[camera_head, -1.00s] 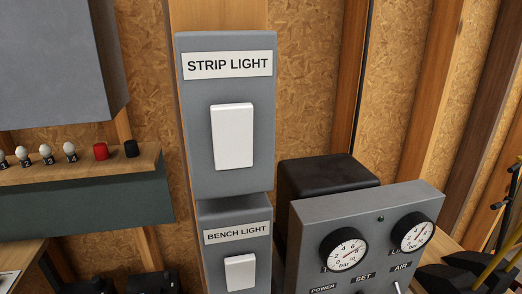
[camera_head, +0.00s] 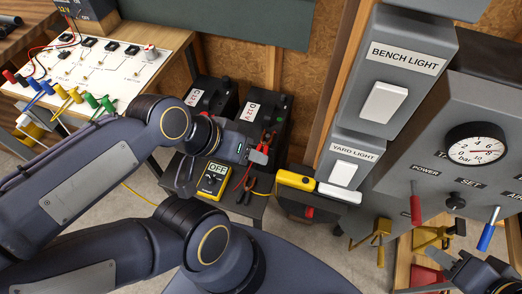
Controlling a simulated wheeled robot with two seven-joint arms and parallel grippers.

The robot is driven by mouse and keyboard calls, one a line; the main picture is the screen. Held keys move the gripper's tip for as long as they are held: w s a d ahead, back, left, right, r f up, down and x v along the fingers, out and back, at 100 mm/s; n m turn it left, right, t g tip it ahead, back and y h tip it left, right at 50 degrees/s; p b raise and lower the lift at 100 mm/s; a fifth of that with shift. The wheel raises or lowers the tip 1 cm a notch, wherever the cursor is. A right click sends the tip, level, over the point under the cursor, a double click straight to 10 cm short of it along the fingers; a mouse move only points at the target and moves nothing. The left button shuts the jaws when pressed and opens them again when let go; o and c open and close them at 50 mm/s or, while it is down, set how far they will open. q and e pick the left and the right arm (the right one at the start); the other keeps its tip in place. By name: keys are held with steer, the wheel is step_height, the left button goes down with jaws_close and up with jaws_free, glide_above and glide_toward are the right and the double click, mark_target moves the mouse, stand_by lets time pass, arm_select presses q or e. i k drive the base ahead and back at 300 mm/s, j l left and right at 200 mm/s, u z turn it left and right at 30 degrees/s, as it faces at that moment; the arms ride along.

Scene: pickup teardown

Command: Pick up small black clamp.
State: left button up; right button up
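A small black clamp (camera_head: 247,188) lies on the low dark shelf beside the yellow switch box marked OFF, on a lead. A red clamp (camera_head: 264,148) shows just above it, in front of the batteries. My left gripper (camera_head: 256,152) reaches in from the left, above the black clamp and close to the red one. Its fingers are small and partly hidden by the hand, so I cannot tell its opening or any contact. My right gripper (camera_head: 450,270) is at the lower right, far from the clamps, with its fingers apart and nothing seen between them.
The yellow switch box (camera_head: 213,180) and a yellow device (camera_head: 296,180) flank the black clamp. A white panel (camera_head: 85,75) with coloured leads is at the upper left. A grey gauge box (camera_head: 450,100) stands at the right.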

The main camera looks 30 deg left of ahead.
mark_target(246, 190)
steer(key=k+j+u, duration=0.1)
steer(key=u, duration=0.4)
steer(key=k+j+u, duration=0.25)
steer(key=u, duration=0.2)
